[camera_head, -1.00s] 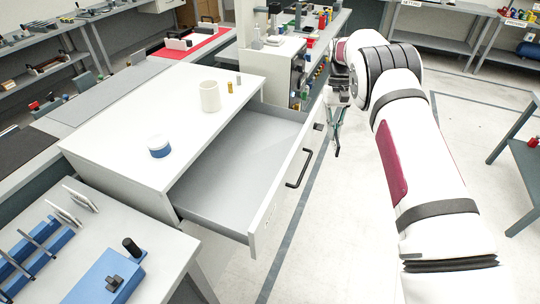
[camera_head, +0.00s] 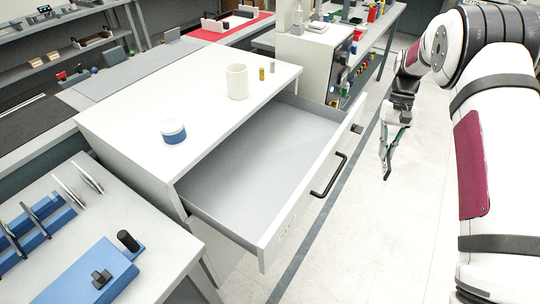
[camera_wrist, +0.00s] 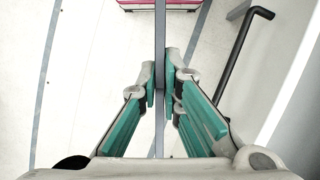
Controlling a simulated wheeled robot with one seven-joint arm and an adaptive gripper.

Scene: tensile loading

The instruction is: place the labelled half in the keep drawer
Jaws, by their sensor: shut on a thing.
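The open drawer (camera_head: 262,165) is pulled out of the white cabinet and looks empty. Its front has a black handle (camera_head: 329,176) and a small label too faint to read. My gripper (camera_head: 387,166) hangs outside the drawer, to the right of its front, pointing down. In the wrist view my gripper (camera_wrist: 161,88) is shut on a thin flat grey strip (camera_wrist: 160,45), seen edge-on between the green finger pads. No label on the strip shows from this angle. The drawer handle also shows at the upper right of the wrist view (camera_wrist: 237,62).
On the cabinet top (camera_head: 215,85) stand a white cup (camera_head: 237,82), a blue-and-white jar (camera_head: 173,131), a small brass cylinder (camera_head: 262,74) and a grey one. A bench with blue fixtures (camera_head: 92,284) is at lower left. Floor right of the drawer is clear.

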